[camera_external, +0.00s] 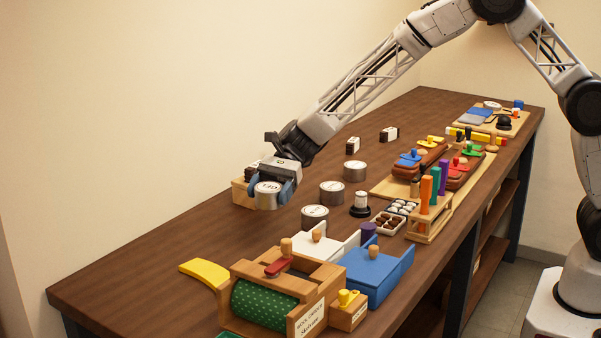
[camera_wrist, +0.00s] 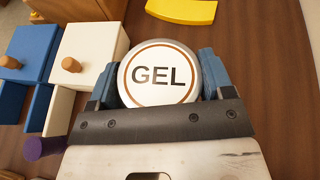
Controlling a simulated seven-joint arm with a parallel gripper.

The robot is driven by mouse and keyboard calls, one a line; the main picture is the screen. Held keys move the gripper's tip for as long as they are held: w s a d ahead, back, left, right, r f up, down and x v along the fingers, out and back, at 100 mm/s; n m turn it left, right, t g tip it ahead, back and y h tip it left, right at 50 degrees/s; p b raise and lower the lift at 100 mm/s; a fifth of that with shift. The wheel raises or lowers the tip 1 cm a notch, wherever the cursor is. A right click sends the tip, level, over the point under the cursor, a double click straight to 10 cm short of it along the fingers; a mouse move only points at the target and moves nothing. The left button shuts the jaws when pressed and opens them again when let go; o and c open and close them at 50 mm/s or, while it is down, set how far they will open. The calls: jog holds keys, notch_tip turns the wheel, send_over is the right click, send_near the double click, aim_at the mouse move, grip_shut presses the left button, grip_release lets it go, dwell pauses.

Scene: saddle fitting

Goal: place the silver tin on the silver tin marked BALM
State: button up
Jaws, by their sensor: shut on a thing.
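My gripper (camera_external: 272,187) is shut on a silver tin (camera_external: 267,197), its blue fingers on either side of it. In the wrist view the held silver tin (camera_wrist: 160,74) has a white lid marked GEL and lies face-on between the fingers. Three other silver tins stand on the table to the right of my gripper: a near one (camera_external: 314,217), a middle one (camera_external: 332,193) and a far one (camera_external: 355,172). Their lid labels are too small to read, so I cannot tell which is marked BALM.
A light wooden box (camera_external: 241,193) is close behind the held tin. A yellow curved block (camera_external: 205,272), a wooden box with a green roller (camera_external: 265,303), and white (camera_external: 318,247) and blue (camera_external: 373,272) boxes stand in front.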

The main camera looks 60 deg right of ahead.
jog(key=s+d, duration=1.8)
jog(key=s, duration=0.2)
jog(key=shift+d, duration=0.2)
send_over(315, 210)
jog(key=shift+a+f, duration=0.1)
jog(key=shift+f, duration=0.7)
jog(key=shift+f, duration=1.8)
